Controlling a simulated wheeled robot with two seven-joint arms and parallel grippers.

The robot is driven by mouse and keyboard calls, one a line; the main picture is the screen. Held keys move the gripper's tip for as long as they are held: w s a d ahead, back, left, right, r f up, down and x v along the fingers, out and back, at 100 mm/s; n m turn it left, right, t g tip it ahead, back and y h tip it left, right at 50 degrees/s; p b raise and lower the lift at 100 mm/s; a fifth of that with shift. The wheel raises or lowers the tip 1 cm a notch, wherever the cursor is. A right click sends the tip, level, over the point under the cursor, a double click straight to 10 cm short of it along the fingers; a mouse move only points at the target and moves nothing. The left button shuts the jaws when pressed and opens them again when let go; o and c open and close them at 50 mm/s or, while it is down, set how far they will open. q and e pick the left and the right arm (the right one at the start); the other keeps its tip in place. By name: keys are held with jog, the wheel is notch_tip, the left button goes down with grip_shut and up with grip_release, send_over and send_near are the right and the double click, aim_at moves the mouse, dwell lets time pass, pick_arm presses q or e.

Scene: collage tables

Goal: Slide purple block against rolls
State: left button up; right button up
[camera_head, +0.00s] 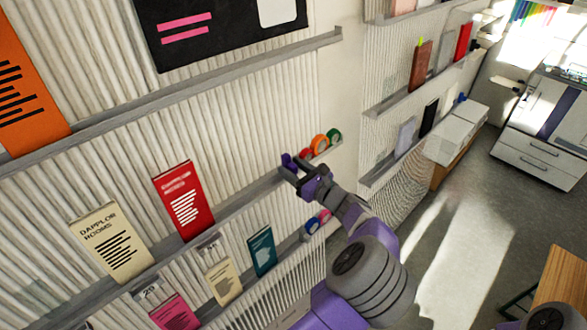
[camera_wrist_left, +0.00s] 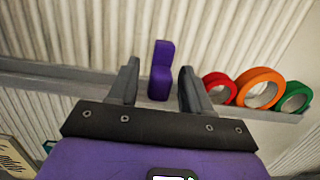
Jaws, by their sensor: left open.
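The purple block (camera_head: 287,160) stands upright on a narrow grey wall ledge. In the left wrist view the purple block (camera_wrist_left: 160,72) sits between the fingers of my left gripper (camera_wrist_left: 160,85), with a gap on both sides. My left gripper (camera_head: 293,170) is open, and its fingers reach over the ledge. The rolls are a red roll (camera_wrist_left: 219,89), an orange roll (camera_wrist_left: 258,88) and a green roll (camera_wrist_left: 294,97), standing on the same ledge right of the block. They also show in the head view, including the orange roll (camera_head: 319,142). The right gripper is not seen.
A red booklet (camera_head: 183,199) and a cream booklet (camera_head: 113,241) stand on the ledge to the left. A lower ledge holds a teal booklet (camera_head: 262,252) and more rolls (camera_head: 313,225). The ridged wall is close behind the ledge. Open floor lies to the right.

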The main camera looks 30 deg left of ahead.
pick_arm(q)
jog(key=v, duration=0.7)
jog(key=shift+d, duration=0.2)
jog(key=shift+s, duration=0.1)
